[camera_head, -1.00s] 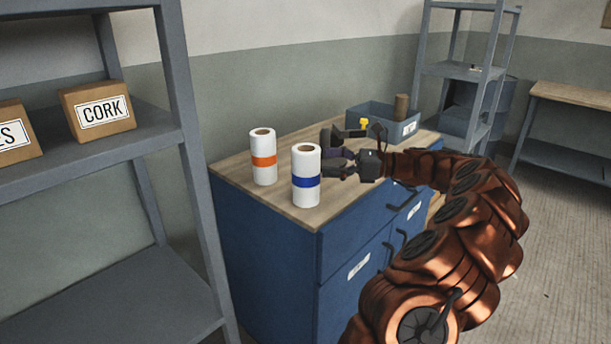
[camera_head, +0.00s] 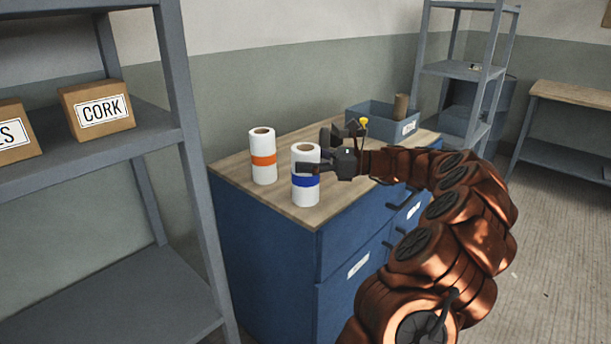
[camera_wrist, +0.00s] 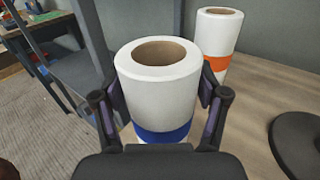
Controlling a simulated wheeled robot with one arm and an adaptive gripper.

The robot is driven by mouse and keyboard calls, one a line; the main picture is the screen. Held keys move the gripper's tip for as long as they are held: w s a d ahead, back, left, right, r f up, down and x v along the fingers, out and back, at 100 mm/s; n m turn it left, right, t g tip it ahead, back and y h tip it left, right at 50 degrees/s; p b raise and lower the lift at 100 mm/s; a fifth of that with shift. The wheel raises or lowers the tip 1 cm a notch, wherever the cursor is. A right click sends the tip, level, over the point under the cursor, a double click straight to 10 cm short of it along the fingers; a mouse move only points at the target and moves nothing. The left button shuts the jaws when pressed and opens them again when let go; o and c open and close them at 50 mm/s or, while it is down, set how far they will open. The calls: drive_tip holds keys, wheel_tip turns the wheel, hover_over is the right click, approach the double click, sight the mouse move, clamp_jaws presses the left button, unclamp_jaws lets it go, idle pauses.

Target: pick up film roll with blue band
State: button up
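The film roll with the blue band (camera_head: 306,190) stands upright on the wooden top of the blue cabinet, near its front edge. My gripper (camera_head: 315,158) is at its right side, with one finger across the front of the roll just above the band. In the wrist view the white roll with its blue band (camera_wrist: 162,136) stands between the two fingers of my gripper (camera_wrist: 160,100). The fingers are spread on either side of it. I cannot tell whether the pads touch the roll.
A film roll with an orange band (camera_head: 263,160) stands behind and to the left on the cabinet top (camera_head: 235,170). A grey-blue bin (camera_head: 380,118) with a brown roll (camera_head: 401,106) stands at the back right. A grey shelf (camera_head: 190,150) rises at the left.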

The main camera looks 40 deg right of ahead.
drive_tip(key=c, duration=1)
drive_tip(key=shift+c, duration=0.2)
drive_tip(key=shift+r, duration=0.15)
